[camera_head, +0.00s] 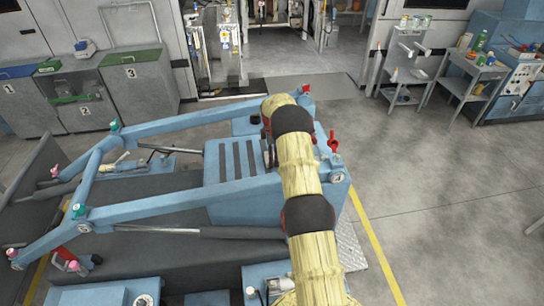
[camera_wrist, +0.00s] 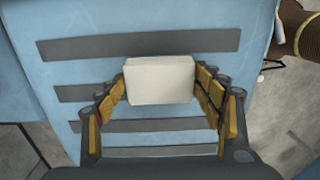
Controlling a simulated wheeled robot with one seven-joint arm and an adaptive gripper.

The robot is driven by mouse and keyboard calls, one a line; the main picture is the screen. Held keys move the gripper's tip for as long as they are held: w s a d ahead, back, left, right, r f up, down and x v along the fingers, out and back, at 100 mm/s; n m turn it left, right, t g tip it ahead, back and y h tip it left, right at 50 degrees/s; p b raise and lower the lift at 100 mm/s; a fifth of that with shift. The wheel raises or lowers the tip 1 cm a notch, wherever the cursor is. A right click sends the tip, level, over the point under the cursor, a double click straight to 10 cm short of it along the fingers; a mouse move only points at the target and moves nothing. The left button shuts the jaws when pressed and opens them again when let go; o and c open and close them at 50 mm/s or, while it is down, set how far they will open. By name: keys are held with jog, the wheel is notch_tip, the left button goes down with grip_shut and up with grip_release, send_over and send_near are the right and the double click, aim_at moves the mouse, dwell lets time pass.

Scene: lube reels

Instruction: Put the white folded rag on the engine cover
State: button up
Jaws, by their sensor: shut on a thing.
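The white folded rag (camera_wrist: 160,80) is a pale rectangular block in the wrist view. My gripper (camera_wrist: 160,86) is shut on it, with yellow-padded fingers at its left and right sides. Below it is the blue engine cover (camera_wrist: 85,70) with dark slots across it. I cannot tell whether the rag touches the cover or hangs above it. In the head view the engine cover (camera_head: 243,165) is a blue box with dark stripes, in the middle of the machine. My arm covers the area to its right, and neither the gripper nor the rag can be made out there.
Blue lift arms (camera_head: 185,119) run on both sides of the cover. A red lever (camera_head: 333,142) stands to its right. Grey bins (camera_head: 138,84) stand at back left, and a cart with bottles (camera_head: 475,75) at back right. The floor to the right is clear.

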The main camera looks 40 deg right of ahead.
jog(key=shift+f, duration=0.25)
jog(key=o, duration=1)
jog(key=shift+o, duration=0.2)
jog(key=shift+r, duration=0.1)
